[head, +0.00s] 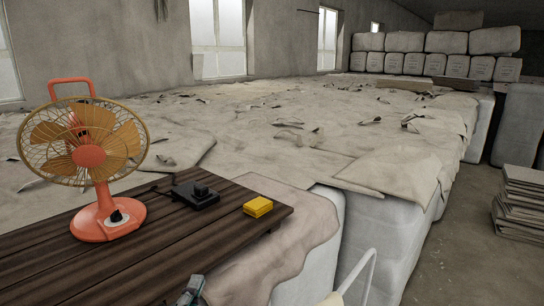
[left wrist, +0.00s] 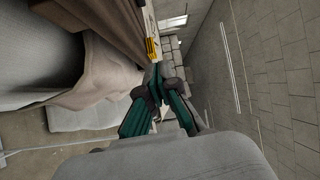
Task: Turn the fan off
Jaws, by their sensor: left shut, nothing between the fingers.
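An orange fan (head: 90,150) with a round wire cage stands upright at the left of the dark wooden table (head: 150,262) in the head view. A dark knob (head: 117,216) sits on a white dial on the front of its base. My left gripper (head: 192,288) shows at the bottom edge of the head view, low by the table's front edge, apart from the fan. In the left wrist view its fingers (left wrist: 158,84) meet at the tips and hold nothing. My right gripper is not in view.
A black device (head: 194,196) and a yellow block (head: 258,206) lie on the table right of the fan. Cloth-covered bales (head: 330,130) stretch behind it. A stack of flat sheets (head: 522,205) stands on the floor at right. The front table planks are clear.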

